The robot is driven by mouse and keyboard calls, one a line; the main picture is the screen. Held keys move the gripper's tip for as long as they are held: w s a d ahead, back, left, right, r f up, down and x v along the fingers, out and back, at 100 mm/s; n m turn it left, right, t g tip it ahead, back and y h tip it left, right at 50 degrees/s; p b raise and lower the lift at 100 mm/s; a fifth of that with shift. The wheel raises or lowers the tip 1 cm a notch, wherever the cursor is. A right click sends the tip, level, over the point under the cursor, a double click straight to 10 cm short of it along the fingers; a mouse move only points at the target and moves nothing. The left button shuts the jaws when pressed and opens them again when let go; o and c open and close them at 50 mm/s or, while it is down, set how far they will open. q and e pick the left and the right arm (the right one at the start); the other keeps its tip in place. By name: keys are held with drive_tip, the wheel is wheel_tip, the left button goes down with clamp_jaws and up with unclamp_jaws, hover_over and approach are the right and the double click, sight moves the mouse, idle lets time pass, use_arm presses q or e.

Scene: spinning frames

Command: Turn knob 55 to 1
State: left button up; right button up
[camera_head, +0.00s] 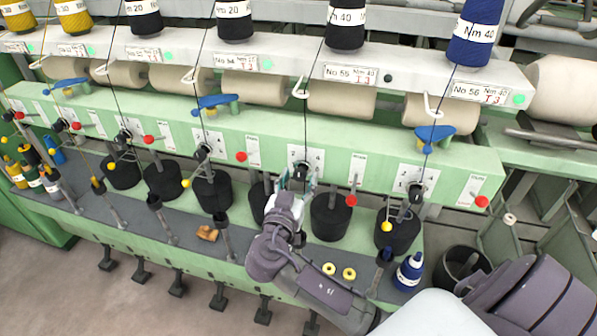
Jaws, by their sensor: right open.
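The label No 55 (350,74) is on the upper rail, with a black Nm 40 cone above it. Below and left of it, a black knob (301,170) sits on a white dial plate (306,153) with numbers; a "4" shows at its right. The way the knob points is too small to tell. My right gripper (297,184) is open, its fingertips just below and around the knob's lower edge. I cannot tell whether they touch it. My left gripper is not in view.
Similar knobs sit along the green panel, such as the one under No 56 (416,191). A red ball (351,200) and a blue lever (434,134) stick out nearby. Black bobbins (331,217) stand below on the grey shelf.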

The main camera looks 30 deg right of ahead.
drive_tip(key=shift+w+d, duration=0.2)
clamp_jaws()
idle(0.3)
